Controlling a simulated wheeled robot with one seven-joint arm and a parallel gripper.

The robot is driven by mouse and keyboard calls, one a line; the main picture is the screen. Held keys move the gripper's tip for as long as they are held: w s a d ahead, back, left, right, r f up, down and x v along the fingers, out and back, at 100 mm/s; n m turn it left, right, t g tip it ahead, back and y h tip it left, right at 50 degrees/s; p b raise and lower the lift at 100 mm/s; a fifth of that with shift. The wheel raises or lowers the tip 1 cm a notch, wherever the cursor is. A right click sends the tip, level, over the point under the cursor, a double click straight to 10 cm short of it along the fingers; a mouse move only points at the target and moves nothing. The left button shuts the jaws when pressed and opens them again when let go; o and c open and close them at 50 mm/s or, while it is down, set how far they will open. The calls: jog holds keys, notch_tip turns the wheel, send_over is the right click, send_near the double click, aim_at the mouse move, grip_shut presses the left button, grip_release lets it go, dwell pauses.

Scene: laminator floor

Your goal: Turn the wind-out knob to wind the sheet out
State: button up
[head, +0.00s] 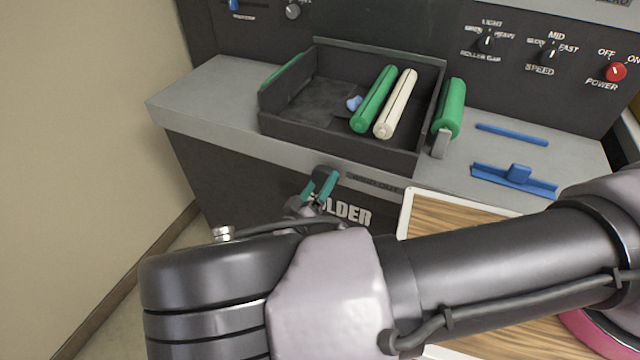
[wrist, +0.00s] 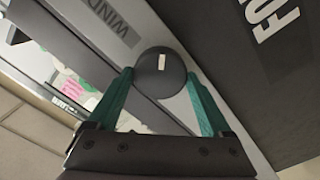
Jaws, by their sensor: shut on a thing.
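The wind-out knob (wrist: 160,75) is a dark round knob with a short white mark on its face, on the grey front of the machine beside printed lettering that reads "WIND" (wrist: 112,22). The white mark lies nearly upright in the wrist view. My gripper (head: 320,183) has teal fingers, one on each side of the knob, and is shut on it. In the head view the fingers and my arm hide most of the knob. No sheet can be made out for certain; a pink and green patch (wrist: 76,88) shows at the left of the wrist view.
Above the knob, a black tray (head: 345,143) holds a green roller (head: 375,98) and a cream roller (head: 396,104). Another green roller (head: 450,106) stands right of it. Blue parts (head: 514,178) lie on the grey top. A wood-grain board with white rim (head: 407,215) is at lower right.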

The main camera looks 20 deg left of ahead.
jog(key=m, duration=0.4)
jog(key=shift+d+f, duration=0.1)
jog(key=shift+m, duration=1.9)
jog(key=o, duration=1.2)
jog(key=shift+c, duration=0.2)
